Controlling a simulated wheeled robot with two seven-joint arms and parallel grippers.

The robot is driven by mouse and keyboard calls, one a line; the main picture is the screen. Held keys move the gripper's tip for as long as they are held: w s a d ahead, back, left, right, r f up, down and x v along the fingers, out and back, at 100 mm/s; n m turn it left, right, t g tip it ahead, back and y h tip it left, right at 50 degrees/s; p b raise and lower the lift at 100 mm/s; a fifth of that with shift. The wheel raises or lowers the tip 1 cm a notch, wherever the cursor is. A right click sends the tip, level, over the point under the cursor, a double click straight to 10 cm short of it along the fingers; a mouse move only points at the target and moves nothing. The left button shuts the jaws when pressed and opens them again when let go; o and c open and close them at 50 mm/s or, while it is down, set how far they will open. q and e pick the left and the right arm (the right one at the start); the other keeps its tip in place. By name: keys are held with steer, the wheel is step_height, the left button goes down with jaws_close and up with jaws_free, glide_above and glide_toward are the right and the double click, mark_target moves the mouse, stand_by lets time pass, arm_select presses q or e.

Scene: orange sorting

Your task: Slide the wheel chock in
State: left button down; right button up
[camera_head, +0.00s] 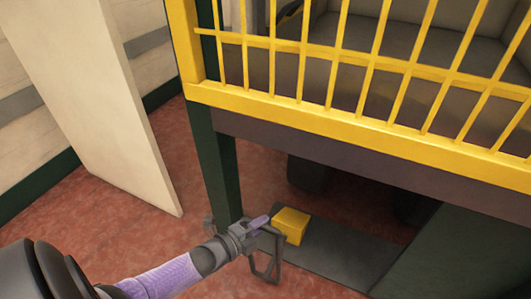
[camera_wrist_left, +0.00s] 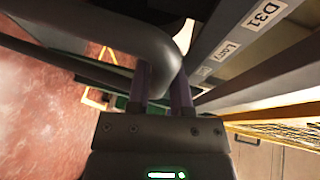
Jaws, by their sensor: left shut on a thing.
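The wheel chock looks to be the yellow block (camera_head: 291,225) on a dark flat plate (camera_head: 335,250) under the yellow-railed structure. My left gripper (camera_head: 262,228) is just left of the yellow block, with its purple fingers shut on a dark grey bar shaped like a handle (camera_head: 277,262). In the left wrist view the thick rounded grey bar (camera_wrist_left: 150,38) passes between the purple fingers (camera_wrist_left: 160,88). I cannot tell whether the bar is joined to the yellow block. Dark round shapes like wheels (camera_head: 307,174) sit in shadow behind the block. My right gripper is not in view.
A yellow railing (camera_head: 330,118) hangs over the area, with a dark green post (camera_head: 218,165) close behind my left gripper. A pale upright panel (camera_head: 95,95) stands at left. Red floor (camera_head: 150,235) is clear around my left arm. A label (camera_wrist_left: 264,14) shows in the wrist view.

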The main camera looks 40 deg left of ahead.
arm_select(q)
steer(key=shift+a, duration=0.2)
steer(key=c, duration=0.5)
jaws_free()
steer(key=shift+s+a, duration=0.1)
steer(key=shift+c, duration=0.2)
steer(key=shift+s+r+p, duration=0.15)
steer(key=shift+s+p, duration=0.15)
steer(key=shift+s, duration=0.05)
steer(key=p+v, duration=0.3)
steer(key=v, duration=0.6)
steer(key=shift+p, duration=0.4)
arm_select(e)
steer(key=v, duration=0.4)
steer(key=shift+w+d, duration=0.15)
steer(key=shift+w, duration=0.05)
arm_select(q)
steer(key=shift+s, duration=0.1)
